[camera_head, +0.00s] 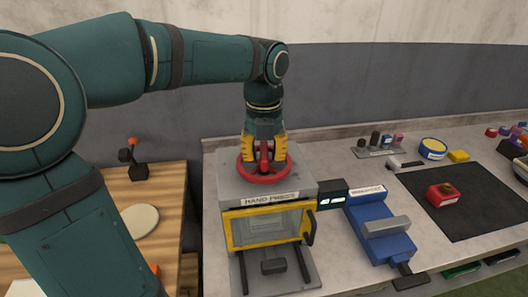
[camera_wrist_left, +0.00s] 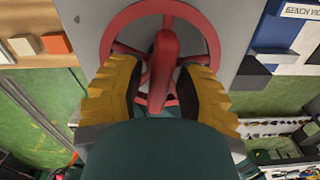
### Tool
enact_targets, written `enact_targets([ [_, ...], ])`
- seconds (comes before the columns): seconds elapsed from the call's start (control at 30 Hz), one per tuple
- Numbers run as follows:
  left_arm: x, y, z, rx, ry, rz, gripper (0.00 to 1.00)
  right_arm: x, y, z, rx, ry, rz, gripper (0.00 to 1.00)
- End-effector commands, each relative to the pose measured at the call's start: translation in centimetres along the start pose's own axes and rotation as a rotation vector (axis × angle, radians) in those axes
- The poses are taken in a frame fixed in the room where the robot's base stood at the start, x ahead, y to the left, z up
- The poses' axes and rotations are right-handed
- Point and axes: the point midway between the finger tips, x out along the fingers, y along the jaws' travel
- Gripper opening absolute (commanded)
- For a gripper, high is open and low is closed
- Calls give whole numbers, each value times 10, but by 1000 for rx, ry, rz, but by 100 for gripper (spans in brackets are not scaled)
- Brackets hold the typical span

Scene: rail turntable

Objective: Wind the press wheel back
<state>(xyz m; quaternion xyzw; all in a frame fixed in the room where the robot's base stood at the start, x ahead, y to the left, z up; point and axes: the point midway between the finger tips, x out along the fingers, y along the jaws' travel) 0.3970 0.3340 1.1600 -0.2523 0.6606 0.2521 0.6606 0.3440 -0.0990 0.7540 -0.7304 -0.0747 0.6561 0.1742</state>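The red press wheel (camera_head: 244,174) lies flat on top of the grey hand press (camera_head: 307,186), which is labelled HAND PRESS. The wheel also shows in the left wrist view (camera_wrist_left: 110,38), with a red upright handle (camera_wrist_left: 164,52) rising from it. My left gripper (camera_head: 264,151) points down over the wheel. The fingers hide part of the wheel. My right gripper is not in view.
Right of the press are a blue bench vice (camera_head: 382,228) and a dark mat (camera_head: 480,210) with a red block (camera_head: 442,195). A wooden table (camera_head: 170,195) with a round pale disc (camera_head: 140,220) stands to the left. A yellow-framed door (camera_head: 265,238) with a dark handle fronts the press.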

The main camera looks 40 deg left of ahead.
Motion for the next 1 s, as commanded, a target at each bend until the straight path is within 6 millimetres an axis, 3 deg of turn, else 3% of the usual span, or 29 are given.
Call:
enact_targets([
  [0.03,0,0,0,0,0,0,12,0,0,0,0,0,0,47],
  [0.07,0,0,0,0,0,0,2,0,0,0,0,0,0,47],
  [0.1,0,0,0,0,0,0,0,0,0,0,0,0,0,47],
  [0.57,0,0,0,-68,3,2,0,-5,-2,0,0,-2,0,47],
  [1.0,-1,0,-1,-421,4,4,0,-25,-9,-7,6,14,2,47],
])
